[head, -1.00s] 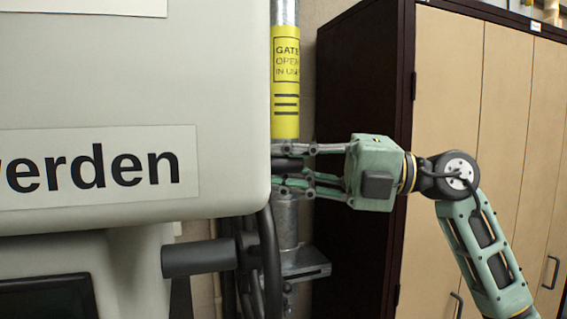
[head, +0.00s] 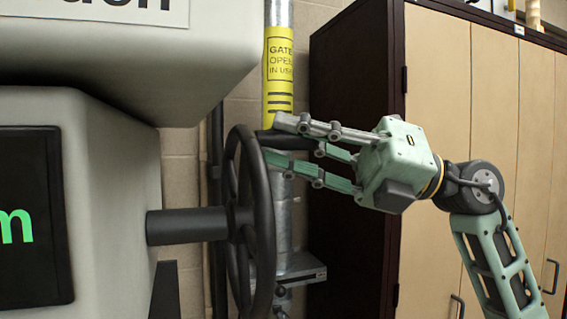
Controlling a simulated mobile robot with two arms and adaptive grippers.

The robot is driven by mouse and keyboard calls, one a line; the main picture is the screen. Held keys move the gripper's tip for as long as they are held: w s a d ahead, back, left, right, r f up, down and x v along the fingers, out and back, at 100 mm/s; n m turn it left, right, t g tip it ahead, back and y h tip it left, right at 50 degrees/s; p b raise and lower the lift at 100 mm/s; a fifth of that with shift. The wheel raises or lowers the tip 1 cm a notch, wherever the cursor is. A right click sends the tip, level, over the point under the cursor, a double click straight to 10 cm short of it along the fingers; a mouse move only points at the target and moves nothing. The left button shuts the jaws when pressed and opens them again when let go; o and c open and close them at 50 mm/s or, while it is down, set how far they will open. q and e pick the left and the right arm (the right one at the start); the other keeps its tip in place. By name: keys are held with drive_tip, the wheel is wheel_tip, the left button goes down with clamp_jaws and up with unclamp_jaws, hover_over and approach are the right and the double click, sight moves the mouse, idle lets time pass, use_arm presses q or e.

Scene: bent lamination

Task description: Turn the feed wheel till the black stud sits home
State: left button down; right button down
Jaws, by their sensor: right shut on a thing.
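The black feed wheel (head: 262,215) stands nearly edge-on on a thick dark shaft (head: 188,226) that comes out of the grey machine's side. A short black handle (head: 288,140) juts to the right from the upper part of its rim. My right gripper (head: 276,140) is shut on this handle, with one finger above it and the others below; the fingers partly cover it. I cannot make out the black stud in this view. My left gripper is not in view.
The grey machine housing (head: 110,60) overhangs at upper left, above a dark screen (head: 35,215). A metal pipe with a yellow label (head: 278,72) rises behind the wheel. A dark-sided cabinet (head: 352,110) with tan doors stands behind my right arm.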

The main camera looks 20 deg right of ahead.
sight(267, 217)
drive_tip(key=s+f+n+g+y+b, duration=0.2)
drive_tip(key=s+f+n+g+b, duration=0.2)
drive_tip(key=s+f+n+b, duration=0.2)
drive_tip(key=shift+n+b, duration=1.4)
drive_tip(key=shift+n, duration=0.3)
drive_tip(key=shift+s+f, duration=0.1)
drive_tip(key=c, duration=1.9)
unclamp_jaws()
drive_tip(key=shift+c, duration=0.2)
drive_tip(key=o, duration=0.3)
drive_tip(key=shift+s+d, duration=0.1)
drive_tip(key=shift+d, duration=0.05)
